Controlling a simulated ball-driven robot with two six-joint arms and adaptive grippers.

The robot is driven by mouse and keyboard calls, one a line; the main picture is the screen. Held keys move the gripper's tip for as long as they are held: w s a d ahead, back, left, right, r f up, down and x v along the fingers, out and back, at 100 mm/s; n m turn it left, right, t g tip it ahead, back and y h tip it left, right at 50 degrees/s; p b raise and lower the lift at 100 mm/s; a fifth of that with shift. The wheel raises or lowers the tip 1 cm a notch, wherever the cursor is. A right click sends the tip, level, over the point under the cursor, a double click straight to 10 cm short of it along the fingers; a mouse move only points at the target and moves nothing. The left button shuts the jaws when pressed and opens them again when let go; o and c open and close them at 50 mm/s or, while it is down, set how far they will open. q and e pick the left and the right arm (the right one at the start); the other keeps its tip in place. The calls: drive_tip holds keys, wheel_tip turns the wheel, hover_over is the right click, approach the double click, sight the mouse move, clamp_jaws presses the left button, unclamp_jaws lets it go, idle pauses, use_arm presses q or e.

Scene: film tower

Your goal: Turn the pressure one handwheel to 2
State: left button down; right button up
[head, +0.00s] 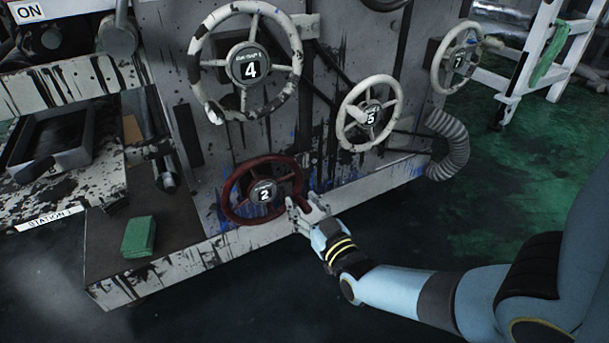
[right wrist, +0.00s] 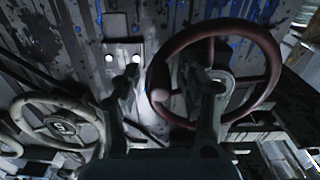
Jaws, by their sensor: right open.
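A dark red handwheel (head: 263,191) is low on the machine's panel, and its hub plate reads 2. The small wording above the number is too small to read. My right gripper (head: 303,204) is at the right side of this wheel, close to its rim. In the right wrist view the gripper's two fingers (right wrist: 172,80) are spread apart. The red wheel (right wrist: 215,27) fills the right half there, with the left part of its rim showing between the fingers. One finger hides part of the hub. I cannot tell whether a finger touches the wheel. My left gripper is out of view.
A black-and-white handwheel (head: 250,68) reading 4 is above the red one. A white handwheel (head: 370,115) reading 5 is to the right, with another white wheel (head: 457,60) beyond it. A grey hose (head: 450,145) is at the lower right corner. Green floor (head: 500,215) lies open to the right.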

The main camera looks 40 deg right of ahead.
drive_tip(key=v, duration=1.2)
drive_tip(key=shift+f, duration=0.1)
